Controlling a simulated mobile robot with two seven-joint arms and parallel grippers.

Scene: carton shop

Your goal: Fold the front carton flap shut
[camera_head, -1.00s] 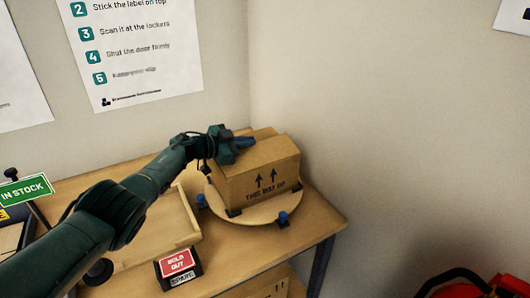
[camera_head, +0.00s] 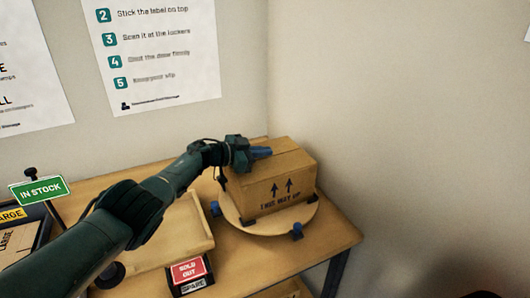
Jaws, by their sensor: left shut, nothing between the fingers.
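The brown carton (camera_head: 280,194) stands upright on a round wooden turntable (camera_head: 250,226) on the table. Its facing side carries two up arrows and printed words. Its top looks flat and closed, with a seam line across it, though my gripper hides the left part. I cannot tell the front flap apart from the rest of the top. My left gripper (camera_head: 262,153) is shut and empty, its blue fingers at the carton's top left. I cannot tell whether they touch the cardboard. My right gripper is not in view.
Blue-topped clamps (camera_head: 297,231) sit around the turntable rim. A shallow wooden tray (camera_head: 190,235) lies left of it, partly behind my left arm. Walls close off the back and right.

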